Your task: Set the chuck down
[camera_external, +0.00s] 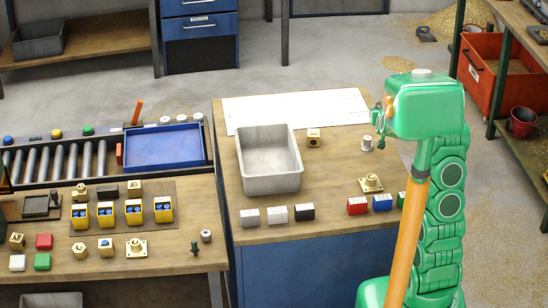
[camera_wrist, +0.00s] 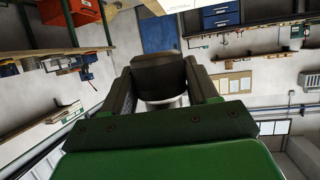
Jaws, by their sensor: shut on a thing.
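My gripper (camera_wrist: 158,88) is shut on the chuck (camera_wrist: 160,74), a short dark cylinder with a silvery part, held between the two fingers in the wrist view. In the external view my gripper (camera_external: 380,120) is at the right, over the right side of the wooden bench (camera_external: 335,215). The chuck is small and hard to make out there. A small silvery cylinder (camera_external: 367,144) shows just below and left of the fingers; I cannot tell whether it is held or stands on the bench.
A white sheet (camera_external: 295,110) lies at the back. Bare wood lies between bin and flanged part.

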